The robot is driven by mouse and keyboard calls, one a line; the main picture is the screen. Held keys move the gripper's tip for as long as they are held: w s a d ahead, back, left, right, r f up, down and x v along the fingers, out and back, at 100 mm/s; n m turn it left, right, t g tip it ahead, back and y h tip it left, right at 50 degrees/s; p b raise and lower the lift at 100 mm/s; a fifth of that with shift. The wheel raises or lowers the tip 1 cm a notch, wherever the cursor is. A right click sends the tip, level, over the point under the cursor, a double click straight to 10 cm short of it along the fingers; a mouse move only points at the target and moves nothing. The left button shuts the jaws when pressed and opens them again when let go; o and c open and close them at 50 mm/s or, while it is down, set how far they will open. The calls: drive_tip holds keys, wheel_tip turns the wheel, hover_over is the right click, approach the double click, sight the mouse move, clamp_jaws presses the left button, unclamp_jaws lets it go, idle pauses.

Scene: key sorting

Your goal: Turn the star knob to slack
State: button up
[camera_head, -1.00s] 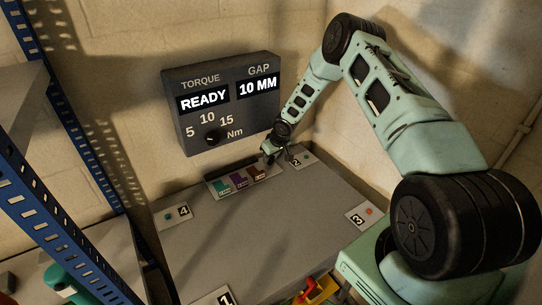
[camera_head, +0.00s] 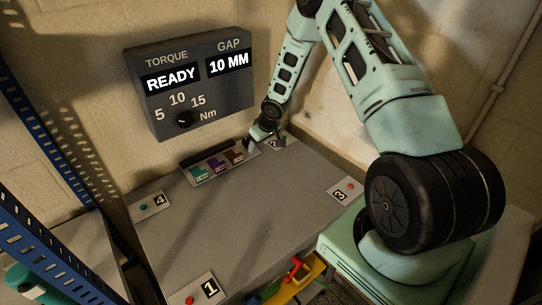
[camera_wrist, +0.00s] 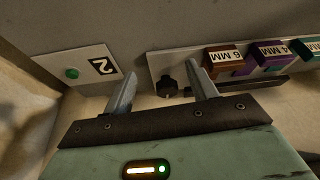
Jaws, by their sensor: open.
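A small black lobed knob (camera_wrist: 168,86), which looks like the star knob, stands by the end of the key rack in the wrist view. My gripper (camera_wrist: 160,68) is open, its two pale fingers spread on either side of the knob in the picture. I cannot tell whether they touch it or how far above it they are. No slack marking is readable. In the head view my gripper (camera_head: 253,143) is at the far end of the grey table, between the rack and card 2, and the star knob cannot be made out there.
The rack (camera_head: 197,181) holds brown, purple and teal blocks; the brown block (camera_wrist: 224,60) reads 6 MM. Card 2 (camera_wrist: 103,66) has a green button. The wall panel (camera_head: 190,82) reads READY and 10 MM, with a black dial. Cards 1, 3 and 4 lie around the clear table (camera_head: 240,215).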

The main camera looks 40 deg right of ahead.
drive_tip(key=s, duration=0.2)
drive_tip(key=s+b, duration=0.1)
drive_tip(key=s, duration=0.1)
drive_tip(key=s+b, duration=0.1)
drive_tip(key=s, duration=0.1)
drive_tip(key=shift+s+d, duration=0.1)
drive_tip(key=shift+d, duration=0.15)
